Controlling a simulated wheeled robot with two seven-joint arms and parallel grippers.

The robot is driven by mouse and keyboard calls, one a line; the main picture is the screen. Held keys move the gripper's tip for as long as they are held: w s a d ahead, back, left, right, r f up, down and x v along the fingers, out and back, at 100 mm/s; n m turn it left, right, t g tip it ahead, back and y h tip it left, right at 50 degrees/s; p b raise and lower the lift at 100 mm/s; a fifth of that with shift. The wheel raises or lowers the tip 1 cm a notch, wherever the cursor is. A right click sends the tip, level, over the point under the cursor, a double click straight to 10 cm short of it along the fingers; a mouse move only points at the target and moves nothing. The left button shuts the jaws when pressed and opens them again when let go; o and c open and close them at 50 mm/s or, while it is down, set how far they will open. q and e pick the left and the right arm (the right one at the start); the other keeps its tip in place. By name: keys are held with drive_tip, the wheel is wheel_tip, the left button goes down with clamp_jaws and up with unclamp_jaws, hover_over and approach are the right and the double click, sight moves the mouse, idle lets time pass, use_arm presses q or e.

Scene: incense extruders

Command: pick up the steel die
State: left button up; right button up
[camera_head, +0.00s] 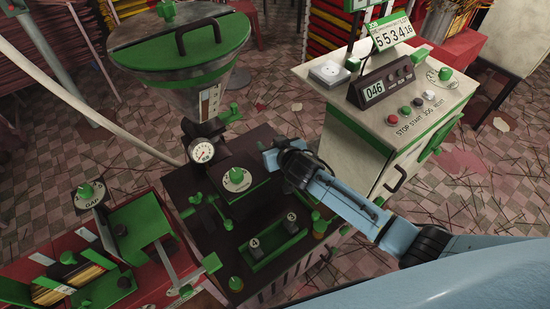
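My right arm comes in light blue from the lower right. Its gripper (269,160) is over the dark machine bed (205,262), just right of a green plate with a round dial-like disc (237,179). The fingers are small and partly hidden by the wrist, so I cannot tell whether they are open or hold anything. A green rack (272,254) on the bed, below the gripper, has grey-black pieces with round tags that look like 4 (255,245) and 3 (291,219). I cannot make out which thing is the steel die. My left gripper is not in view.
A steel hopper with a green lid (181,42) and a pressure gauge (202,151) stand behind the bed. A cream control cabinet (385,110) with buttons and displays is at the right. Red trays with green fittings (95,255) are at the left. The tiled floor has scattered sticks.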

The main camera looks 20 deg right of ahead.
clamp_jaws()
